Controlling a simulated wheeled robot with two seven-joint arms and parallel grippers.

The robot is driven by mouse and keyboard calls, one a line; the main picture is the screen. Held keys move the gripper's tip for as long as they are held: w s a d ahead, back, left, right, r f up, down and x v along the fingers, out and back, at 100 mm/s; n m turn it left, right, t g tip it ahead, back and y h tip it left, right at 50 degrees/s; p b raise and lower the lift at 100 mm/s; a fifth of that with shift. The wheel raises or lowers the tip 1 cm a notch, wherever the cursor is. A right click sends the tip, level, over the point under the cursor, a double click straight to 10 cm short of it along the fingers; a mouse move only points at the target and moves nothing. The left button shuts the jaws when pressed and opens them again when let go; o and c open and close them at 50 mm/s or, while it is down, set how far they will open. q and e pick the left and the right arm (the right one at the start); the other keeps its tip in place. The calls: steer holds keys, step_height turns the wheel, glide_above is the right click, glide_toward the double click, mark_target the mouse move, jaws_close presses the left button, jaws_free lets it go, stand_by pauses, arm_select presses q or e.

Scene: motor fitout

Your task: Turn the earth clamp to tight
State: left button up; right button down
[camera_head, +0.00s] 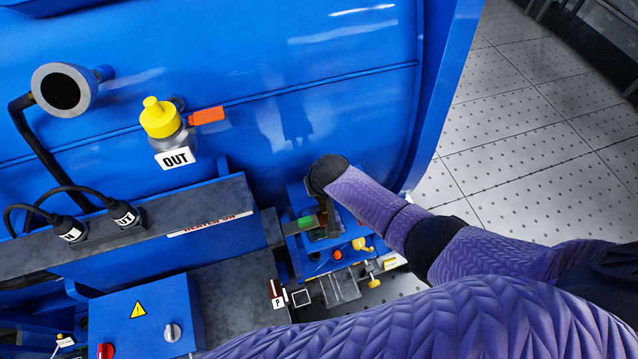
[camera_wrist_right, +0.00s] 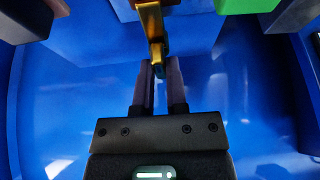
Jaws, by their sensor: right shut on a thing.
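In the right wrist view, a brass-coloured part (camera_wrist_right: 151,22), which looks like the earth clamp, comes down from the top centre. My right gripper (camera_wrist_right: 158,68) has its two fingers close together around the lower end of this part, shut on it. In the head view my right arm comes in from the right and its dark wrist end (camera_head: 327,174) is over a small open blue box (camera_head: 292,228). The fingers and the clamp are hidden there or too small to make out. I cannot read the clamp's tight mark. My left gripper is not in view.
The box holds a green block (camera_head: 307,222) and an orange-red knob (camera_head: 337,254). Yellow fittings (camera_head: 373,282) are just in front. A grey ledge with black plugs (camera_head: 125,214) and a blue switch box (camera_head: 145,318) lie left. The large blue housing (camera_head: 250,90) rises behind.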

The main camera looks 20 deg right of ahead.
mark_target(324, 209)
stand_by(0.4)
steer(key=c, duration=0.7)
jaws_free()
steer(key=shift+o, duration=0.2)
steer(key=shift+r, duration=0.1)
steer(key=p+v, duration=0.4)
steer(key=v, duration=0.5)
steer(key=shift+s+r, duration=0.2)
steer(key=shift+r, duration=0.15)
